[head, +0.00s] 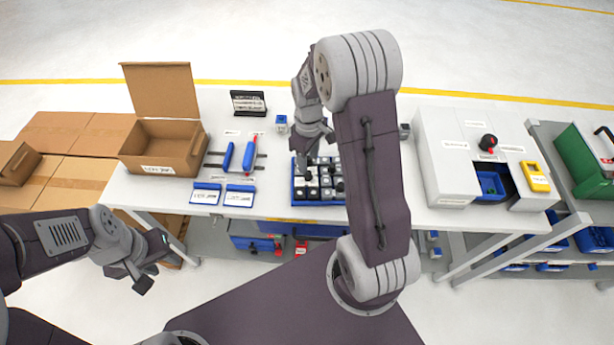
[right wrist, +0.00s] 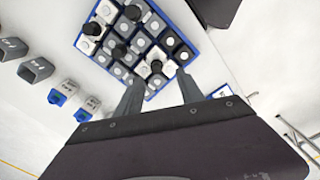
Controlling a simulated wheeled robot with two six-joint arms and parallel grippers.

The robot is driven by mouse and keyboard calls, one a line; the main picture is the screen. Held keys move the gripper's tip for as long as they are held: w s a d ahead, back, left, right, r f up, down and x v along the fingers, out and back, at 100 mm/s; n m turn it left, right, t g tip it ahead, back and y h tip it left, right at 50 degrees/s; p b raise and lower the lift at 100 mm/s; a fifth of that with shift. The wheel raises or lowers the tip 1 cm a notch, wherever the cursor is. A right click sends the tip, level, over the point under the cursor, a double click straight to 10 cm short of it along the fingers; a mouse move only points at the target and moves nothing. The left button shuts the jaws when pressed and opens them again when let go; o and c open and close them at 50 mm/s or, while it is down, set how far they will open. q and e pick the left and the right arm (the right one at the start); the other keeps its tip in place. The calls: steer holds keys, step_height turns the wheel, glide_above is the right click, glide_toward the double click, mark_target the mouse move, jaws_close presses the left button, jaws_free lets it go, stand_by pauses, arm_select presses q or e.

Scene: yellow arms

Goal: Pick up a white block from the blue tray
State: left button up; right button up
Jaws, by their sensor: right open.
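The blue tray (head: 318,203) stands on the white table in the middle of the head view, partly hidden by my right arm. It holds white, grey and black blocks, some with black knobs on top. In the right wrist view the tray (right wrist: 193,34) fills the upper middle, with a white block (right wrist: 107,11) at its upper left corner and another white block (right wrist: 143,70) nearer the fingers.
An open cardboard box (head: 160,148) stands on the table's left, with blue-handled tools (head: 249,155) beside it. A white housing (head: 447,160) with a yellow device (head: 536,177) stands at right. Small grey and blue parts (right wrist: 57,96) lie beside the tray in the wrist view.

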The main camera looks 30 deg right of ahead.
mark_target(308, 173)
steer(key=f, duration=0.2)
steer(key=shift+w+d+f, duration=0.1)
steer(key=shift+w+f, duration=0.2)
steer(key=shift+f, duration=0.05)
steer(key=shift+w+f, duration=0.15)
steer(key=shift+f, duration=0.1)
steer(key=f, duration=0.2)
steer(key=f+p, duration=0.1)
steer(key=f, duration=0.1)
steer(key=shift+s+d+f, duration=0.15)
steer(key=shift+s, duration=0.05)
steer(key=shift+w+f, duration=0.25)
steer(key=shift+f, duration=0.15)
steer(key=shift+s+r, duration=0.1)
jaws_close()
